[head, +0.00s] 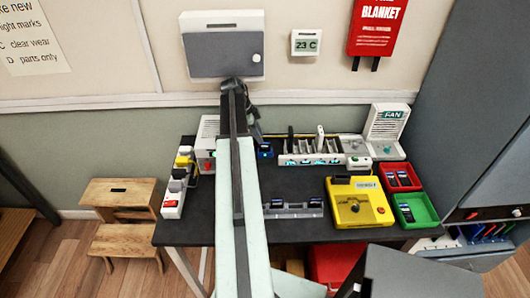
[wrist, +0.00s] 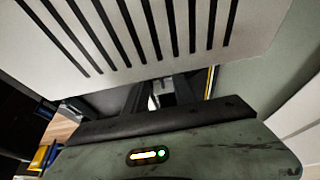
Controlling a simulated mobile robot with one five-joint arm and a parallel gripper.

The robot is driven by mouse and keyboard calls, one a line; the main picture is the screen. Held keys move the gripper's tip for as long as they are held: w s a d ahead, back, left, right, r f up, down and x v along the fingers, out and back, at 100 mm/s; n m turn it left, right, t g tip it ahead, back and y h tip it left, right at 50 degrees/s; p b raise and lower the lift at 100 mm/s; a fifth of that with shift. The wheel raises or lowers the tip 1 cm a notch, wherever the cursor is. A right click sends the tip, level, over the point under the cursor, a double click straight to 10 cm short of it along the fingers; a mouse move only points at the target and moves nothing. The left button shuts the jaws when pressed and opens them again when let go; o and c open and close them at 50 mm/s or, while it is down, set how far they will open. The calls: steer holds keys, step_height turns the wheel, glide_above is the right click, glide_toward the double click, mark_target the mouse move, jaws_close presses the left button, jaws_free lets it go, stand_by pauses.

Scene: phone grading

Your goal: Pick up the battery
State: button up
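I cannot pick out the battery with certainty in either view. My arm reaches over the middle of the dark table (head: 290,230) to its back edge. My gripper (head: 253,122) is at the far end of the arm, above the back left of the table, and is partly hidden by the arm. In the wrist view my gripper (wrist: 161,92) shows two dark fingers with a gap between them. It looks open, and I see nothing clearly held. The view beyond the fingers is mostly blocked by a white surface with black slots (wrist: 150,35).
A white box (head: 207,130) and a power strip (head: 174,192) are at left. A slotted rack (head: 310,158) stands at the back. A yellow device (head: 359,203), a red bin (head: 401,177), a green bin (head: 415,209) and a fan unit (head: 386,122) are at right.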

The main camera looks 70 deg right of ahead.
mark_target(265, 144)
steer(key=shift+s+d+f, duration=0.1)
steer(key=shift+s+f, duration=0.1)
steer(key=shift+f, duration=0.2)
steer(key=b+x, duration=0.4)
steer(key=x, duration=0.1)
steer(key=shift+s+b, duration=0.15)
steer(key=shift+b, duration=0.2)
jaws_close()
